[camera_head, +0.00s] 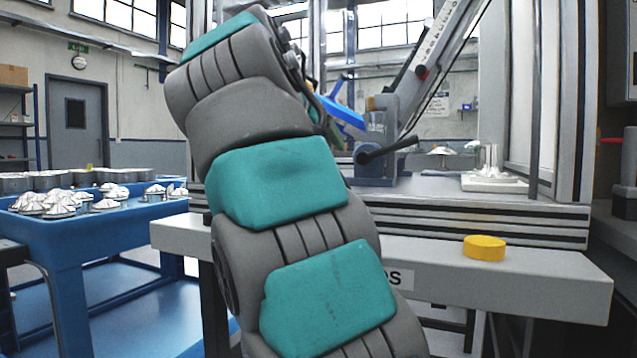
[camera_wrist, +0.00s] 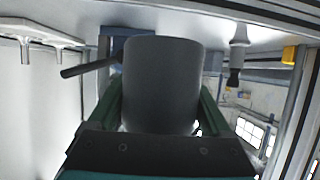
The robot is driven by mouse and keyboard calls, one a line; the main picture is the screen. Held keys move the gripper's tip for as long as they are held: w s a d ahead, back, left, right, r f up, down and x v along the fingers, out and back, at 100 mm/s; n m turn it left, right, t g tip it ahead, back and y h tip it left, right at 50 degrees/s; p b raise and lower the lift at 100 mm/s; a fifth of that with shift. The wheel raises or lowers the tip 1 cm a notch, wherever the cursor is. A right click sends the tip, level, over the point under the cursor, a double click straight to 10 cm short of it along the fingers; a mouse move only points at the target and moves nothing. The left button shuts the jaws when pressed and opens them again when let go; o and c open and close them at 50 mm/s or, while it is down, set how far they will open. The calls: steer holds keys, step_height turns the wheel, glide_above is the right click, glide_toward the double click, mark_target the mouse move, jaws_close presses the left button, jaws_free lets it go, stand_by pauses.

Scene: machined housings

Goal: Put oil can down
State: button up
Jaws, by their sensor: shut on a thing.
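The oil can shows in the wrist view as a plain grey cylinder (camera_wrist: 164,75); no spout is visible on it from here. My gripper (camera_wrist: 163,95) is shut on it, with one green finger along each side of the can. In the head view my own arm covers most of the middle, and I cannot make out the can or the gripper's hold there. Whether the can touches any surface cannot be told.
A blue-grey clamp with a black lever (camera_head: 388,150) stands on the machine bed behind my arm. A yellow round piece (camera_head: 484,247) sits on the pale front ledge (camera_head: 560,280), which is otherwise clear on the right. A blue table (camera_head: 75,235) at left bears several metal parts.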

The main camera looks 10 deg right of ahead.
steer(key=w+p, duration=0.2)
steer(key=w, duration=0.3)
steer(key=w+d+p, duration=0.1)
steer(key=w+p, duration=0.2)
steer(key=w, duration=0.2)
steer(key=w+d+p, duration=0.1)
steer(key=w+p, duration=0.1)
steer(key=w, duration=0.3)
steer(key=shift+f+p, duration=0.3)
steer(key=shift+f, duration=0.1)
steer(key=shift+w+d+f, duration=0.1)
steer(key=shift+w+f, duration=0.05)
steer(key=shift+w, duration=0.2)
steer(key=shift+w+f, duration=0.1)
steer(key=shift+f, duration=0.1)
step_height(320, 180, down, 3)
steer(key=b, duration=0.3)
steer(key=shift+f, duration=0.2)
steer(key=shift+f+b, duration=0.2)
steer(key=shift+b, duration=0.2)
steer(key=o, duration=1.4)
steer(key=shift+c, duration=0.2)
steer(key=shift+r, duration=0.15)
